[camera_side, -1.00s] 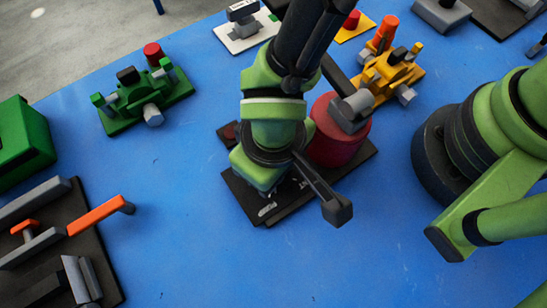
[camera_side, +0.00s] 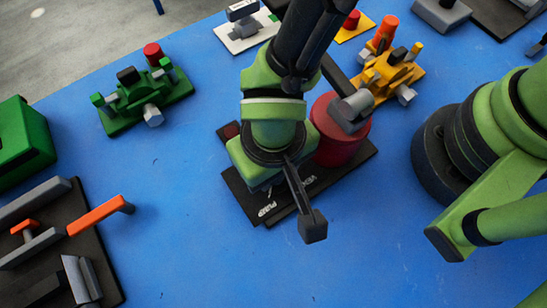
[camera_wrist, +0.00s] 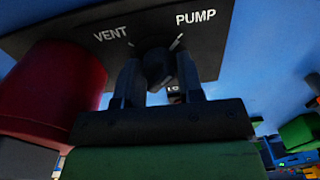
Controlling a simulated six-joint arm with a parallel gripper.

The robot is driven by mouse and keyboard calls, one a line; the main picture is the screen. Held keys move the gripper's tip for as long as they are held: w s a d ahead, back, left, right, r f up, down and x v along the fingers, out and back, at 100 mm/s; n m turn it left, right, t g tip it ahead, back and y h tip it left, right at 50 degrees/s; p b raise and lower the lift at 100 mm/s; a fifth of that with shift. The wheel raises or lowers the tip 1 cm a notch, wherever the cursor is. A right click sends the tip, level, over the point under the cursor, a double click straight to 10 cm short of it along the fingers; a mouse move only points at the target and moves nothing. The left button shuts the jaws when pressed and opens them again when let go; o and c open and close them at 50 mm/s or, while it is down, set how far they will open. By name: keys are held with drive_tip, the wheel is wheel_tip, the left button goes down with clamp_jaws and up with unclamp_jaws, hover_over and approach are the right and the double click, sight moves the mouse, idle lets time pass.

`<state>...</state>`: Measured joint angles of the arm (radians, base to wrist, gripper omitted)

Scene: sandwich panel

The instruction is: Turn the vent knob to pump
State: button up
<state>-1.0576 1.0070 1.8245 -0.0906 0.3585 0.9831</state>
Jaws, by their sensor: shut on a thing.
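The vent knob (camera_wrist: 157,66) is a dark knob on a black panel (camera_wrist: 60,32), between the white labels VENT (camera_wrist: 110,34) and PUMP (camera_wrist: 196,18) in the wrist view. My gripper (camera_wrist: 158,72) has its two dark fingers on either side of the knob and is shut on it. In the side view my wrist stands over the black panel (camera_side: 330,180) and hides the knob. The PUMP label (camera_side: 266,209) shows there at the panel's front left. I cannot make out exactly which mark the knob points at.
A large red cylinder (camera_side: 338,130) stands on the panel close beside my wrist. A green valve block (camera_side: 145,98) is to the left and a yellow one (camera_side: 388,75) behind right. A black board with orange handles (camera_side: 98,214) lies front left. Blue table is clear in front.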

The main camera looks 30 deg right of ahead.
drive_tip(key=o, duration=0.9)
wheel_tip(320, 180, up, 10)
idle(0.3)
drive_tip(key=w+d+r+m+t+y, duration=0.1)
drive_tip(key=w+d+r+y, duration=0.1)
drive_tip(key=w+d+r, duration=0.45)
drive_tip(key=s+d+r+m+t, duration=0.1)
drive_tip(key=s+d+r+t, duration=0.1)
drive_tip(key=d+r, duration=0.2)
drive_tip(key=s+d+r+m+t, duration=0.1)
drive_tip(key=s+d+r+t, duration=0.1)
drive_tip(key=d, duration=0.6)
drive_tip(key=s+d+r+t, duration=0.2)
drive_tip(key=s+d+r, duration=0.1)
drive_tip(key=d+r, duration=0.3)
drive_tip(key=shift+s+d+r+m, duration=0.15)
drive_tip(key=shift+s+r+m, duration=0.25)
drive_tip(key=shift+r, duration=0.1)
